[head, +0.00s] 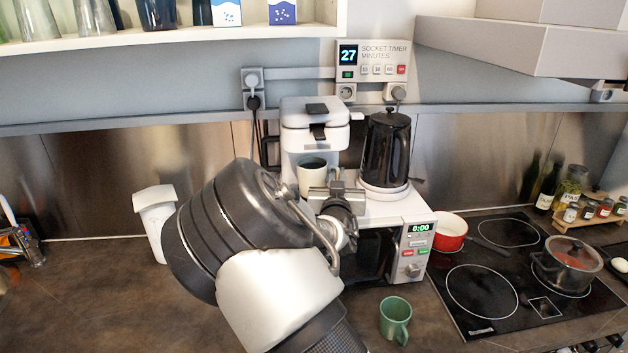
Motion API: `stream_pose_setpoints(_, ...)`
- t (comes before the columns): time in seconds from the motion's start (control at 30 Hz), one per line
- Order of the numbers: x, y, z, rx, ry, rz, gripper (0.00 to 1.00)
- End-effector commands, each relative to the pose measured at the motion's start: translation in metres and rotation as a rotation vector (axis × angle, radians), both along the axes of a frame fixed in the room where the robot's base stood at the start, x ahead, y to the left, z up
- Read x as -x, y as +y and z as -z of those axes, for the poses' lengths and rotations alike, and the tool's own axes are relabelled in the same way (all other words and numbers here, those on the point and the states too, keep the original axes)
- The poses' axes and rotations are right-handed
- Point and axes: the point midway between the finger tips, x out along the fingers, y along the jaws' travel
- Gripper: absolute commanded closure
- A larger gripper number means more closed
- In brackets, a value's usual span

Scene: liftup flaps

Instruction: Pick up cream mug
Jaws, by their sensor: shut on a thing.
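The cream mug (311,178) stands upright in the bay of the white coffee machine (314,112), with a dark inside showing at its rim. My gripper (328,190) reaches in from the front right and is shut on the mug. The gripper covers the mug's lower right part, so the exact finger contact and the mug's base are hidden. I cannot tell whether the mug touches the surface below it.
A black kettle (386,148) stands close to the right, on the white microwave (412,245). A green mug (395,318) sits on the counter in front. A red pan (451,232) and a lidded pot (567,264) are on the hob. A shelf (180,38) overhangs the upper left.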

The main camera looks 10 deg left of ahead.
Motion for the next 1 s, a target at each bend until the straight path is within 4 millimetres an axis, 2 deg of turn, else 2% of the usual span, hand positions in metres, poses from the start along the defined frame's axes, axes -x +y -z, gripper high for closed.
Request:
stream_pose_setpoints(0.57,0.000,0.000,-0.005,-0.003,-0.004,0.000,1.00)
stream_pose_setpoints(1.0,0.000,0.000,-0.030,-0.005,-0.006,0.000,1.00)
